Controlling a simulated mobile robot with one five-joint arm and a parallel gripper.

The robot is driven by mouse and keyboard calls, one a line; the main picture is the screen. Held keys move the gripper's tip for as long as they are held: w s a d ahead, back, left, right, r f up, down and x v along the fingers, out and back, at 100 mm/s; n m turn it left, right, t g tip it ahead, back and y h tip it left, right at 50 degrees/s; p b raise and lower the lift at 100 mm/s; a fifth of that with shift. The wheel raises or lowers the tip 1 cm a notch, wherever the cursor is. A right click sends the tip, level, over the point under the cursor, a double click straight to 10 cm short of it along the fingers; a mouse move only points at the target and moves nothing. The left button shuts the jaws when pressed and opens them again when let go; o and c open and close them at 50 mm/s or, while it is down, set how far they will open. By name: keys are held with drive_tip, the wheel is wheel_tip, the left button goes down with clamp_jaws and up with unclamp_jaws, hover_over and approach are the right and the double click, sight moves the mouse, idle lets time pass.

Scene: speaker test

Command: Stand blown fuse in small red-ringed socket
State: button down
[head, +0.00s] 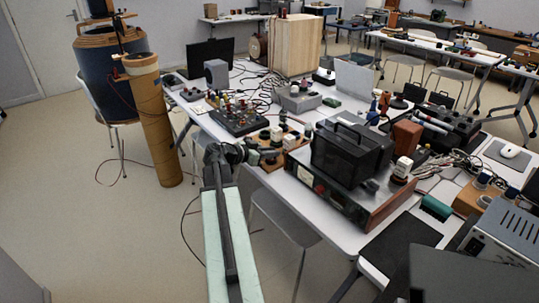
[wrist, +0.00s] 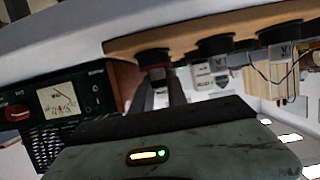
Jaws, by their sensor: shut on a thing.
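My gripper (head: 245,153) reaches the near-left edge of a wooden board (head: 270,158) in the head view. In the wrist view my gripper (wrist: 158,82) has its two grey fingers close together below a dark round socket (wrist: 152,57) on the board's edge (wrist: 200,32). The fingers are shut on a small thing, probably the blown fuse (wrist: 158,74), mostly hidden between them. A reddish band shows at the socket's end near the fingertips. I cannot tell whether the fuse is inside the socket or just against it.
Two more dark sockets (wrist: 214,45) line the board in the wrist view. A metered instrument (head: 335,195) carrying a black case (head: 350,153) stands right of the board. A knobbed panel (head: 237,117) stands behind it. Cables clutter the table; open floor lies left.

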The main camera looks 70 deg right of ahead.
drive_tip(key=c, duration=1.3)
unclamp_jaws()
drive_tip(key=shift+f, duration=0.1)
drive_tip(key=shift+r+p, duration=0.4)
drive_tip(key=p+v, duration=0.4)
drive_tip(key=v, duration=0.8)
